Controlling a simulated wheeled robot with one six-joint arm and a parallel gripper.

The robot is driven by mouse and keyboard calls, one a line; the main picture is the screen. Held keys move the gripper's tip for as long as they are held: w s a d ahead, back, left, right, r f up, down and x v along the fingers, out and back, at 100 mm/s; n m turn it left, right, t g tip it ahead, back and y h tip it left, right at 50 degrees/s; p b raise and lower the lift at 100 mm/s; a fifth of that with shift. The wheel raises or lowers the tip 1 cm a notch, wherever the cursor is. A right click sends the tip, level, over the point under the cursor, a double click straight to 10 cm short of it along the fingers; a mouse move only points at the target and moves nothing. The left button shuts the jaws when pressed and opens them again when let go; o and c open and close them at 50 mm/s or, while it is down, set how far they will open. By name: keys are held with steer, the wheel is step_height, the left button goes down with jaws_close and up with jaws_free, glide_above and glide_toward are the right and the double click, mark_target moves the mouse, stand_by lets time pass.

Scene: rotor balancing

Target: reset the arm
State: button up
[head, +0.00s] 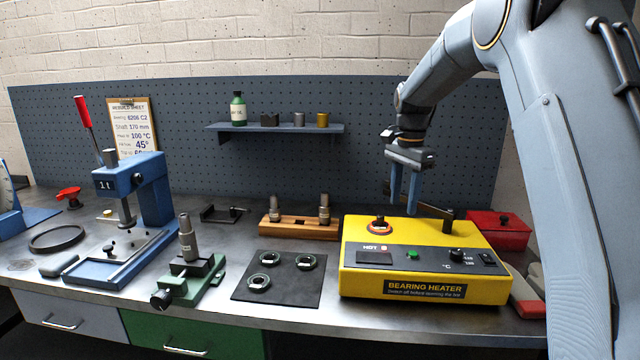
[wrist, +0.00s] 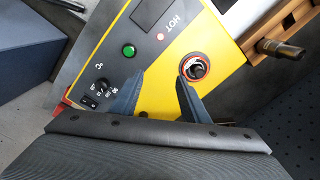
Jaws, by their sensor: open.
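My gripper (head: 404,200) hangs from my arm above the back of the yellow bearing heater (head: 470,306), fingers pointing down. The fingers are apart with nothing between them. In the wrist view my gripper (wrist: 160,100) also shows two separated blue-grey fingers over the heater's yellow top (wrist: 158,68). A round ring on a dark post (wrist: 196,66) sits on the heater top, near one fingertip in that view. In the head view this ring (head: 379,226) is to the left of my fingers and apart from them.
A black mat (head: 285,285) with several bearing rings lies left of the heater. A wooden block (head: 290,229) with two upright shafts stands behind it. A green vise (head: 190,280), a blue press (head: 155,190) and a red box (head: 498,230) occupy the bench. A shelf (head: 275,128) hangs behind.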

steer(key=s+f+n, duration=0.4)
steer(key=s, duration=0.7)
steer(key=s+a+f+n, duration=0.1)
steer(key=s+f+n, duration=0.3)
steer(key=s, duration=0.8)
steer(key=s+a+f+n, duration=0.1)
steer(key=s+f+n, duration=0.3)
steer(key=s, duration=0.7)
step_height(320, 180, down, 2)
steer(key=shift+s+a+n+t, duration=0.2)
steer(key=shift+s+n+t, duration=0.1)
